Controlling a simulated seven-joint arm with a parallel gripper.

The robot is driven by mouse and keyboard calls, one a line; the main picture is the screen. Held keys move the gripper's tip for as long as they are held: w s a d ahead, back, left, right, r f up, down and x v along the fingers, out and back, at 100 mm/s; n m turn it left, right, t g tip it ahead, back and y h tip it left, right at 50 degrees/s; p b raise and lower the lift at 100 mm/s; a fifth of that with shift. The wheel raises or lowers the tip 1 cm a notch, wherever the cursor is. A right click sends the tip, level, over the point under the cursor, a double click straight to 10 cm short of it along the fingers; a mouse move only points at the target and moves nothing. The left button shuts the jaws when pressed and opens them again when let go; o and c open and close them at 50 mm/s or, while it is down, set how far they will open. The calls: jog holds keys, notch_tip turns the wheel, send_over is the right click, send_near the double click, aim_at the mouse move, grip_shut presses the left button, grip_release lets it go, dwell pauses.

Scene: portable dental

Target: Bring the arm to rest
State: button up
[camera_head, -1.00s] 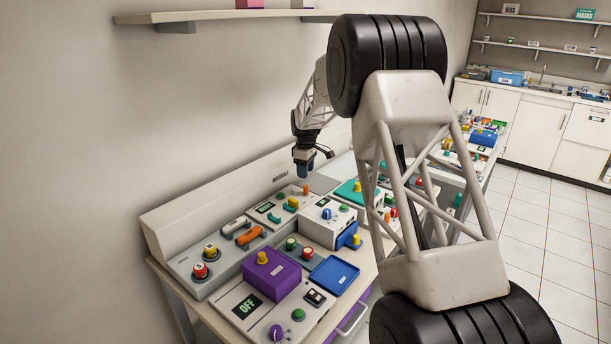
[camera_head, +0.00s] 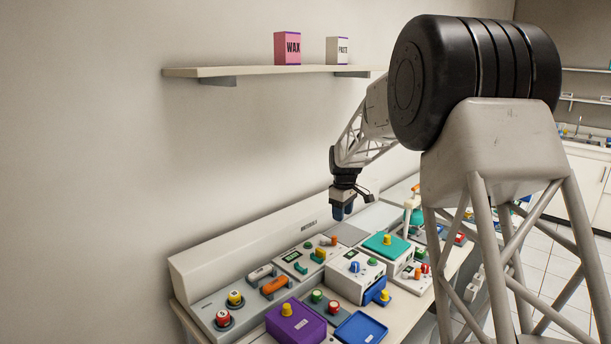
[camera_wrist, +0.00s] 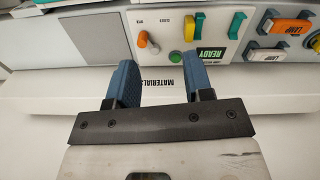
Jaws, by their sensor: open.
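My gripper (camera_head: 342,211) hangs from my arm above the back of the bench in the head view. It points down and is apart from the devices. In the wrist view my gripper (camera_wrist: 160,82) shows two blue fingers standing apart with nothing between them. Beyond the fingertips is the bench's raised back ledge with a "MATERIALS" label (camera_wrist: 170,85). A panel with a green "READY" display (camera_wrist: 210,56) lies past it.
A purple box (camera_head: 295,325), a blue tray (camera_head: 361,329) and a white box (camera_head: 355,275) stand on the bench, among several knobs and switches. A wall shelf (camera_head: 270,72) holds a WAX box (camera_head: 287,48) and a PASTE box (camera_head: 339,51). The air around my gripper is clear.

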jog(key=s+d+r+m, duration=0.15)
jog(key=s+r, duration=0.25)
jog(key=s, duration=0.6)
jog(key=s+d+r+m+t, duration=0.15)
jog(key=s+r, duration=0.25)
jog(key=s, duration=0.5)
jog(key=s+d+r+m, duration=0.15)
jog(key=s+r, duration=0.25)
jog(key=s, duration=0.6)
jog(key=s+d+f+m, duration=0.1)
jog(key=s+f+m, duration=0.1)
jog(key=s, duration=1.3)
jog(key=s+f+m, duration=0.3)
jog(key=s+m, duration=0.1)
jog(key=s, duration=1.1)
jog(key=shift+s+d+t, duration=0.25)
jog(key=shift+d+t, duration=0.1)
